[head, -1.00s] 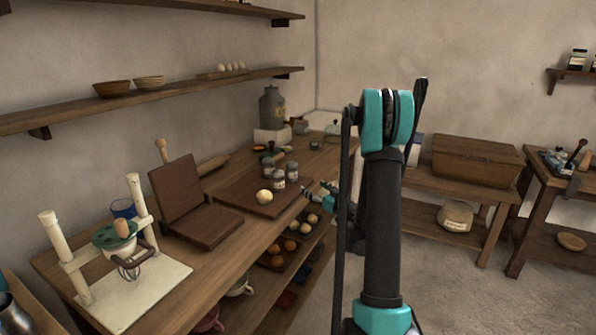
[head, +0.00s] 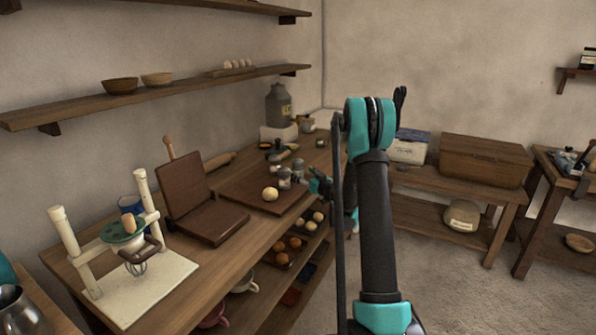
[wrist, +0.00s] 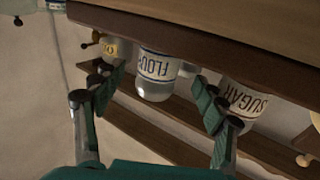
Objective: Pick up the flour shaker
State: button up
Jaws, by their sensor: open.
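The flour shaker (wrist: 157,75) is a pale jar labelled FLOUR, seen upside down in the wrist view. It lies between and beyond the two fingertips of my open gripper (wrist: 158,92), with no contact visible. A similar jar labelled SUGAR (wrist: 246,103) is beside it, behind the right finger. In the head view, my gripper (head: 314,184) is at the right edge of the dark board, close to a small group of jars. The flour shaker appears to be the jar (head: 298,168) nearest it, but its label is unreadable there.
The dark board (head: 238,187) also holds a pale round ball (head: 270,194). A hinged wooden press (head: 207,220) stands to its left on the workbench (head: 185,293). Trays of round items sit on the shelf below. A yellowish-labelled jar (wrist: 112,48) is near the left finger.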

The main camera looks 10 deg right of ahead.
aim_at(301, 171)
jog(key=x, duration=0.4)
jog(key=shift+w, duration=0.2)
jog(key=c, duration=1.4)
